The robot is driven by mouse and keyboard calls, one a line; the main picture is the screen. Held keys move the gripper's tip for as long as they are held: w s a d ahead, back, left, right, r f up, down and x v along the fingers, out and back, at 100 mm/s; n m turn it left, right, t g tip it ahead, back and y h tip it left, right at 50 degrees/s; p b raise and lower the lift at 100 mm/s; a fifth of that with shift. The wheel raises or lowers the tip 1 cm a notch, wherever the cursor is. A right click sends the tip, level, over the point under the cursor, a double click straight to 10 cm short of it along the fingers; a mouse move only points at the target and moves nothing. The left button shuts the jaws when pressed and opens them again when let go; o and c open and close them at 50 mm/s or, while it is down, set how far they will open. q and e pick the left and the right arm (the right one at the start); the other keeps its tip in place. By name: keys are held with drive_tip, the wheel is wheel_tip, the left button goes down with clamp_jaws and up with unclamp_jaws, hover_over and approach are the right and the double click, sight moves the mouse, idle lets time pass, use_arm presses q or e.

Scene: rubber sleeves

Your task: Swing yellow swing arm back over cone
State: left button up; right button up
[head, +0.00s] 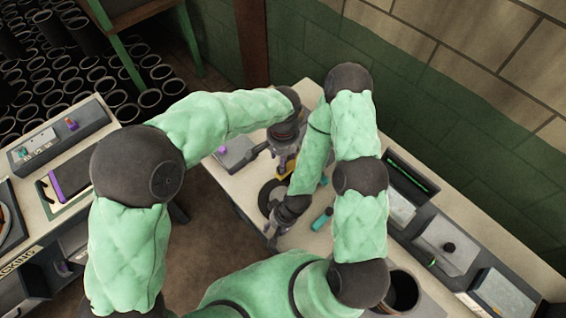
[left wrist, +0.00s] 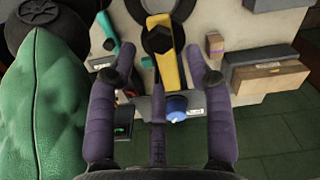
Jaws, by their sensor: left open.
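The yellow swing arm (left wrist: 169,66) shows in the left wrist view, running down from a dark hexagonal part (left wrist: 158,39). A small piece of it shows in the head view (head: 286,164), mostly hidden by my left gripper (head: 287,148). My left gripper is open, and in the left wrist view its purple fingers (left wrist: 160,62) lie either side of the yellow arm, with gaps. I cannot make out the cone clearly. My right gripper (head: 275,235) points down near a black round part (head: 270,196) at the bench's front edge; its fingers are too small to read.
A teal tool (head: 321,218) lies on the bench. A grey box (head: 237,152) stands at the left end. Trays and a dark bin (head: 403,290) line the right side by the wall. In the left wrist view, a blue-topped object (left wrist: 176,107) sits below the yellow arm.

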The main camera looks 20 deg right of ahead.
use_arm(q)
wheel_tip(320, 180, up, 8)
drive_tip(key=shift+f, duration=0.15)
idle(0.6)
